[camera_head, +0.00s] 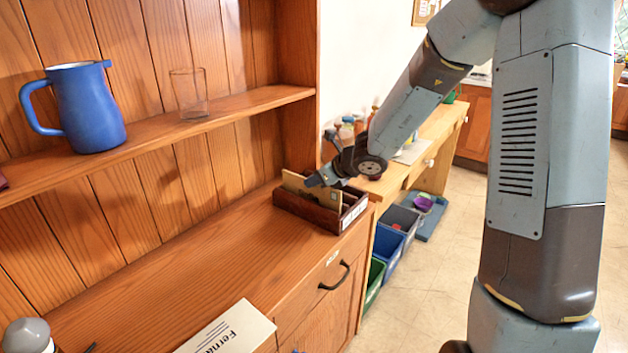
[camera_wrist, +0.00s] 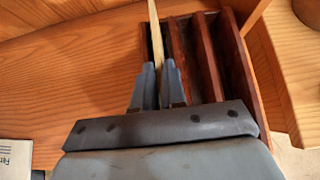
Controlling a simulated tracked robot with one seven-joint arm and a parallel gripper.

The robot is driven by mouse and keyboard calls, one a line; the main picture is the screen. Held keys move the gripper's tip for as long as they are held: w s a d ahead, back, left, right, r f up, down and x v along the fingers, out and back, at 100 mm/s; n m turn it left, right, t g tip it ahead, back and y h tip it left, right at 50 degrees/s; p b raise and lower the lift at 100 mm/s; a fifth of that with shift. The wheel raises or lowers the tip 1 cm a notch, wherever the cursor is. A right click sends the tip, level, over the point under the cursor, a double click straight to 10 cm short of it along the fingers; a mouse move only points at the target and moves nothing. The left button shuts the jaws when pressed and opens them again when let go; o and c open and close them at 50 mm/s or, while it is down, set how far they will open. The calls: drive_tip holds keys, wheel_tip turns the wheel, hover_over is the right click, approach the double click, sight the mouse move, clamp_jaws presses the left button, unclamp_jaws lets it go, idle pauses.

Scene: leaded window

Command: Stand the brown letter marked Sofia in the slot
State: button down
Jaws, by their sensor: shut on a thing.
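A tan-brown letter (camera_head: 299,183) stands on edge at the dark wooden slotted rack (camera_head: 306,211) on the counter's far end. No name on it can be read. In the wrist view the letter (camera_wrist: 155,35) shows edge-on as a thin strip, at the leftmost slot of the rack (camera_wrist: 238,62). My gripper (camera_head: 319,180) is shut on the letter's upper edge, just above the rack. In the wrist view my gripper's fingers (camera_wrist: 158,82) pinch it from both sides. The letter's lower edge is hidden, so I cannot tell whether it touches the slot floor.
A cream letter (camera_head: 232,330) reading "Ferná…" lies at the counter's near edge. A blue jug (camera_head: 87,106) and a clear glass (camera_head: 188,92) stand on the shelf above. A grey-topped object (camera_head: 27,335) is at the near left. The middle of the counter is clear.

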drive_tip(key=c, duration=1.1)
unclamp_jaws()
drive_tip(key=shift+r, duration=0.1)
drive_tip(key=v, duration=1.3)
drive_tip(key=shift+d, duration=0.2)
drive_tip(key=shift+s+r, duration=0.15)
